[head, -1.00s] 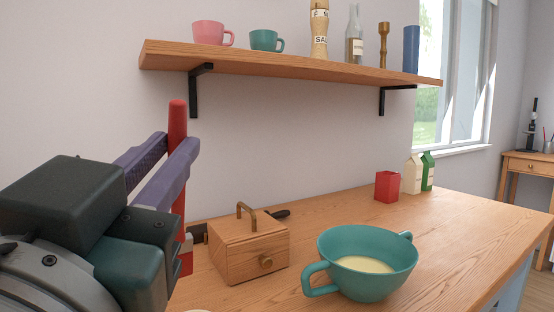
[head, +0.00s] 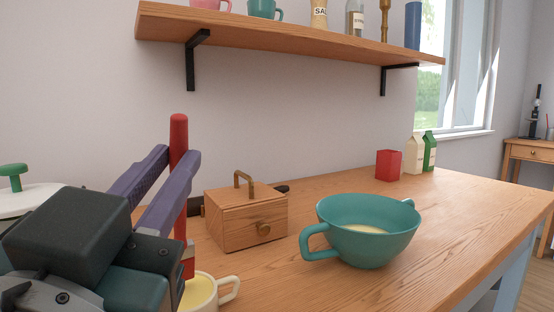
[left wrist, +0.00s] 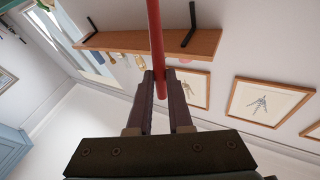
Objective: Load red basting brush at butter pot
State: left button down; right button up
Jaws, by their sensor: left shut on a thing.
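My left gripper (head: 176,158) is shut on the red basting brush (head: 179,130), which it holds upright by the handle. The gripper also shows in the left wrist view (left wrist: 159,75), with the red handle (left wrist: 155,35) between its fingers. The brush's lower end is partly hidden by my gripper. A cream cup with yellow contents (head: 204,294) stands just below it, partly hidden by my gripper. A teal two-handled bowl (head: 340,240) with pale yellow contents stands to the right. I cannot tell which one is the butter pot. My right gripper is out of view.
A wooden box with a handle and knob (head: 240,224) stands behind the cup. A red container (head: 388,165) and two cartons (head: 429,152) stand farther back. A white vessel with a green knob (head: 14,172) is at left. A shelf (head: 290,38) hangs above; the right tabletop is clear.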

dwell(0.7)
pick_arm(q)
jog(key=shift+f+b, duration=0.75)
jog(key=shift+b, duration=0.35)
dwell(1.8)
notch_tip(320, 180, up, 7)
jog(key=p, duration=0.5)
jog(key=shift+r, duration=0.15)
dwell(0.5)
